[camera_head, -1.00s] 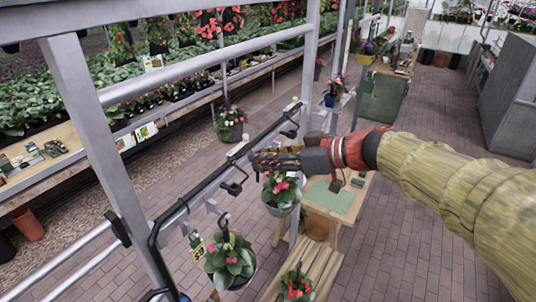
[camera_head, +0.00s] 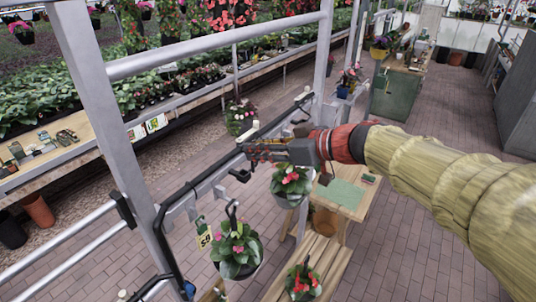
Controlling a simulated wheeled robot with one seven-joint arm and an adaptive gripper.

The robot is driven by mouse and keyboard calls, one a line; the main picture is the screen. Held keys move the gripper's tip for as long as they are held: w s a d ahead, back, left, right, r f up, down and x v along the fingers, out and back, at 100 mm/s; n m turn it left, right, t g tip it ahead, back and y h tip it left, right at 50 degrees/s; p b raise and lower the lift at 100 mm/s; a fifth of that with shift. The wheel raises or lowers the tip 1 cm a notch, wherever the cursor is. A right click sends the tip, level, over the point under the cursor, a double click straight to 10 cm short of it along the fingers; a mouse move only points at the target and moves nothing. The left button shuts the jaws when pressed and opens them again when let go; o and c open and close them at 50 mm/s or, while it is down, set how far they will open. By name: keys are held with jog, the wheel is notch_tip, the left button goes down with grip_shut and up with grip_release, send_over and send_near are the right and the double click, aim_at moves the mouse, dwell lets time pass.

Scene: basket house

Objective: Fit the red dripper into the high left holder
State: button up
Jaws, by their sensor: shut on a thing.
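My gripper (camera_head: 262,150) points left at the black pipe (camera_head: 205,180) on the grey metal frame. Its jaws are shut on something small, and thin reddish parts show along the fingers. I cannot clearly make out the red dripper apart from the fingers. A black hooked holder (camera_head: 240,175) hangs from the pipe just below and left of the fingertips. Another black holder (camera_head: 301,130) sits farther along the pipe, above and right of the fingertips. I cannot tell whether the fingertips touch the pipe or the near holder.
A potted plant (camera_head: 291,183) hangs just below my gripper, and another (camera_head: 237,249) hangs lower left by a yellow tag (camera_head: 205,238). A wooden bench (camera_head: 312,265) is below. A metal post (camera_head: 107,140) stands left. The brick floor at right is open.

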jog(key=x, duration=0.2)
jog(key=b+x, duration=0.1)
jog(key=shift+w+a+r, duration=0.15)
jog(key=shift+w+a, duration=0.1)
jog(key=shift+a, duration=0.15)
jog(key=shift+d+p, duration=0.15)
jog(key=shift+p, duration=1.15)
dwell(0.9)
jog(key=shift+f, duration=0.25)
jog(key=shift+f+b, duration=0.5)
jog(key=shift+f, duration=0.8)
jog(key=shift+f, duration=0.15)
jog(key=shift+f, duration=1.35)
